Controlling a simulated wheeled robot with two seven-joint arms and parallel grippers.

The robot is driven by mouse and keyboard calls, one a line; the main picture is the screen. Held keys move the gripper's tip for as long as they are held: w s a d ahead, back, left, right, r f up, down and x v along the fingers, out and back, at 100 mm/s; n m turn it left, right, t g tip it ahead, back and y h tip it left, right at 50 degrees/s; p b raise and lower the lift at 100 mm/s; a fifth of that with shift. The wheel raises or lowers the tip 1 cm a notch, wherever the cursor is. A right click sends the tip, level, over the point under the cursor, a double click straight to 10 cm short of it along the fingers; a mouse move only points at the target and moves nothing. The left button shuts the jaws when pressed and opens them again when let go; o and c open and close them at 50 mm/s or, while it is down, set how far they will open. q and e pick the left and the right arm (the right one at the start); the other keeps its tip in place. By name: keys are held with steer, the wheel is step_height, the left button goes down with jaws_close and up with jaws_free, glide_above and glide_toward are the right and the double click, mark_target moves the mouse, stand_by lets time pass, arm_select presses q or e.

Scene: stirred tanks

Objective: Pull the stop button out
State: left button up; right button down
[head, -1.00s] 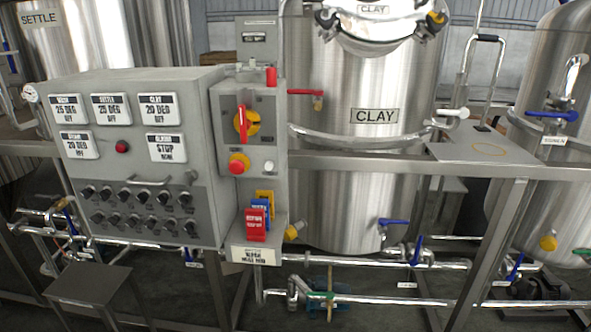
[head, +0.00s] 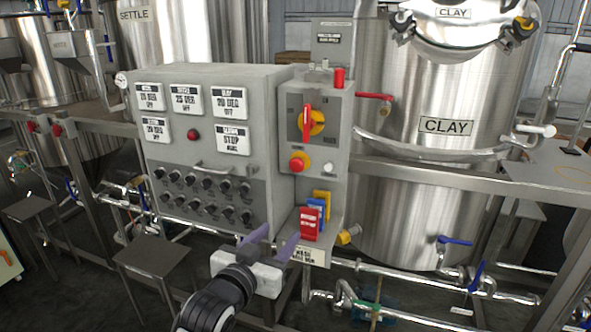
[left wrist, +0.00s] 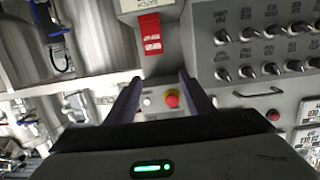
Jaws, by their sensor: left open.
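Whether the button is pushed in or out cannot be told. My right gripper is not in view.
A red-and-yellow rotary switch (head: 309,122) sits above the button and a small white button (head: 328,168) to its right. Red, blue and yellow tags (head: 311,222) hang below. A pipe with a red-handled valve (head: 374,97) and the clay tank (head: 430,170) stand at the right.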

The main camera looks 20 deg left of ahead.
arm_select(q)
steer(key=t, duration=0.2)
glide_toward(296, 165)
steer(key=s, duration=0.2)
steer(key=shift+y, duration=0.3)
steer(key=w, duration=1)
steer(key=shift+d, duration=0.3)
